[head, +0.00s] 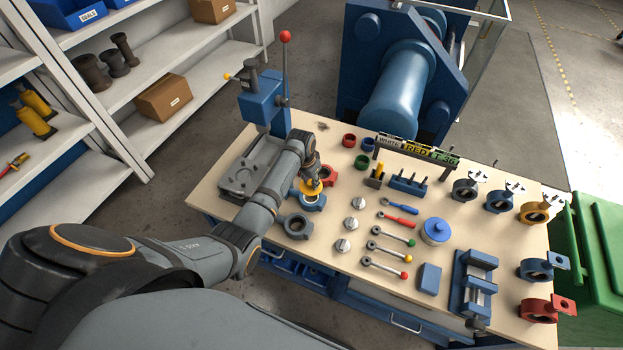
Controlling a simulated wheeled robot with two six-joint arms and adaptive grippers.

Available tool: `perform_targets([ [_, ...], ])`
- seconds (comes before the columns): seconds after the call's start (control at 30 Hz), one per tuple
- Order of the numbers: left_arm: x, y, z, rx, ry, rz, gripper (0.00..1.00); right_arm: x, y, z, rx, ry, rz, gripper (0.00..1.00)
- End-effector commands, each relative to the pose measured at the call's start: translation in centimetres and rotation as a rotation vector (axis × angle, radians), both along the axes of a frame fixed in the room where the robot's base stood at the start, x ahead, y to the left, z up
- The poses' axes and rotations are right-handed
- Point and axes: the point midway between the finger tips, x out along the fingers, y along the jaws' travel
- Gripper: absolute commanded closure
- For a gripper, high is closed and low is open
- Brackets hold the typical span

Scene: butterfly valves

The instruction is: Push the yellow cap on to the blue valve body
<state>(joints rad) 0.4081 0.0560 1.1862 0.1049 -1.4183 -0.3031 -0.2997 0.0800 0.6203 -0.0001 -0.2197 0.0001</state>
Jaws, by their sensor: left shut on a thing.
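My left gripper (311,178) points down over the left part of the workbench. It is shut on the yellow cap (312,187), which shows as a small yellow round piece below the fingers. The blue valve body (315,205), a ring with lugs, lies flat on the bench directly under the cap. The cap covers part of the ring; I cannot tell whether it touches it or is pressed in. The fingertips are small and partly hidden by the wrist. My right gripper is not in view.
A red valve body (329,173) lies just behind and a grey one (297,226) just in front. A blue press (262,100) with a red-knobbed lever stands behind left. Handles, discs and a vise (474,285) lie to the right. More valve bodies line the right edge.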

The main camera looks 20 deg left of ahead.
Motion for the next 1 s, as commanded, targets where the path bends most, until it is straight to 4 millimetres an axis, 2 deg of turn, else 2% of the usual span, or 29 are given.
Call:
perform_targets([
  [0.03, 0.0, 0.0, -0.8, 0.000, 0.000, 0.000, 0.99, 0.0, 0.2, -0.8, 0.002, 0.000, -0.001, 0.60],
  [0.23, 0.0, 0.0, -2.6, 0.000, 0.000, 0.001, 0.99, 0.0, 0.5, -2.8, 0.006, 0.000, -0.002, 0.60],
  [0.43, 0.0, 0.0, -4.0, 0.000, 0.000, 0.001, 0.99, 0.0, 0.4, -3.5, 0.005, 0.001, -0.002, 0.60],
  [1.0, 0.0, 0.0, -4.4, 0.000, 0.000, 0.001, 0.99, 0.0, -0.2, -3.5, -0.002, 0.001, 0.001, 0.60],
])
